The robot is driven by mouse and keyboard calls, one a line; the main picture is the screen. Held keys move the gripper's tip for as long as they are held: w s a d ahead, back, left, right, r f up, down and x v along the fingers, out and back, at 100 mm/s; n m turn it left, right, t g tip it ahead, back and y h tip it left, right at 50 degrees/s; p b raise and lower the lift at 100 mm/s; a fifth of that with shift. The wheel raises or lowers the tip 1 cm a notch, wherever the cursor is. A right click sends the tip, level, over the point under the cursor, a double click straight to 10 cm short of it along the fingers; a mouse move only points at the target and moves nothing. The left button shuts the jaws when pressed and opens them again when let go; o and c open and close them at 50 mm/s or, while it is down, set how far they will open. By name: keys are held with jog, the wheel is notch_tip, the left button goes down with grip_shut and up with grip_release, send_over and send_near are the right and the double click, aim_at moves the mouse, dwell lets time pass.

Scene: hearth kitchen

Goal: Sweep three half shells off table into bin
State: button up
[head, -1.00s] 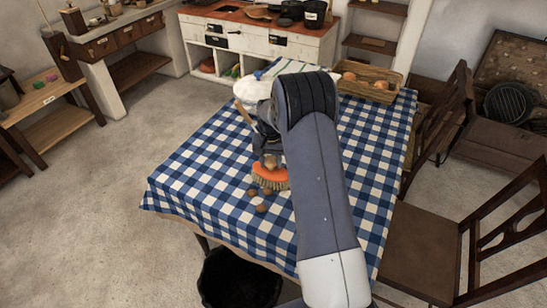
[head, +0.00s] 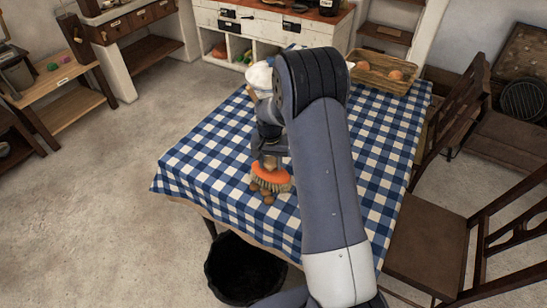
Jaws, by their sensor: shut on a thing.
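My gripper (head: 269,160) is shut on an orange brush (head: 271,175) with pale bristles. The brush is down at the tablecloth, near the table's front edge. Several small brown half shells (head: 268,197) lie right at the brush's front side; their exact number is hard to tell, and the bristles may touch them. The table (head: 195,165) has a blue and white checked cloth. The black bin (head: 240,268) stands on the floor below the front edge, open at the top. My arm hides part of the table.
A wicker basket (head: 385,75) with round brown things stands at the table's back right. A white bowl-like thing (head: 259,76) is at the back left. Wooden chairs (head: 430,235) stand close on the right. The floor to the left is clear.

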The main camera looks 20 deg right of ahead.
jog(key=shift+s+a+b, duration=0.8)
jog(key=shift+s+a, duration=3.35)
notch_tip(320, 180, up, 7)
jog(key=p, duration=0.4)
jog(key=shift+a+f, duration=0.1)
jog(key=shift+s, duration=0.15)
